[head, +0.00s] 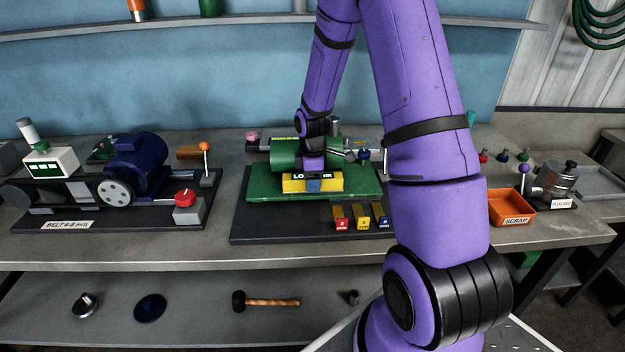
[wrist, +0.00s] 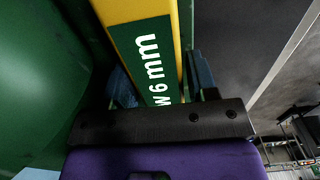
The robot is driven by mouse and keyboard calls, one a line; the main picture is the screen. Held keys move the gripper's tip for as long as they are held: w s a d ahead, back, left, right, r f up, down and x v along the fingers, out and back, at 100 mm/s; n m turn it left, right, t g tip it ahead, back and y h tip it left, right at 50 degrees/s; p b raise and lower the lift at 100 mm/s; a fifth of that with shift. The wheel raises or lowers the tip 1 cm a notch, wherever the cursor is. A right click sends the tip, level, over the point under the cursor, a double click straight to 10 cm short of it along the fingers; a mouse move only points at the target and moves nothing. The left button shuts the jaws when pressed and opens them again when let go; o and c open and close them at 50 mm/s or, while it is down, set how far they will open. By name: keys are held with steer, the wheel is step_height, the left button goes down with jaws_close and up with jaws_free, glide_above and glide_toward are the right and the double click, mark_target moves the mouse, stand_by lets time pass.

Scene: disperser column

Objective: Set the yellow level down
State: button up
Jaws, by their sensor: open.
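The yellow level (head: 334,184) lies crosswise at the front of the green base plate (head: 262,190), in front of the green machine body. My gripper (head: 313,181) is directly above and around its middle, hiding part of its lettering. In the wrist view the yellow level (wrist: 183,30) with its green "w 6 mm" label runs between the two blue fingertips of my open gripper (wrist: 163,82). The fingers are on either side of it. I cannot tell whether they touch it. The level looks roughly flat; its underside is hidden.
Small numbered yellow and red blocks (head: 358,217) stand on the dark board in front of the plate. A blue motor with a belt unit (head: 140,165) stands at left. An orange scrap tray (head: 511,208) is at right. Bare bench (head: 150,249) runs along the front.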

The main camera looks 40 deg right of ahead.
steer(key=s+a+r+m+t, duration=0.1)
steer(key=s+a+r, duration=0.1)
steer(key=r, duration=0.8)
steer(key=s+a+r+m, duration=0.1)
steer(key=s+a+r, duration=0.1)
steer(key=r, duration=0.8)
steer(key=s+a+r+m+t, duration=0.1)
steer(key=s+a+r+m, duration=0.2)
steer(key=s, duration=0.4)
steer(key=s+a+r+m+t, duration=0.1)
steer(key=s+a+r+m, duration=0.2)
steer(key=s, duration=0.4)
steer(key=s+a+r+m+t, duration=0.2)
steer(key=s+a+r+m, duration=0.1)
steer(key=s+r, duration=0.4)
steer(key=shift+s+a, duration=0.35)
steer(key=shift+a, duration=0.3)
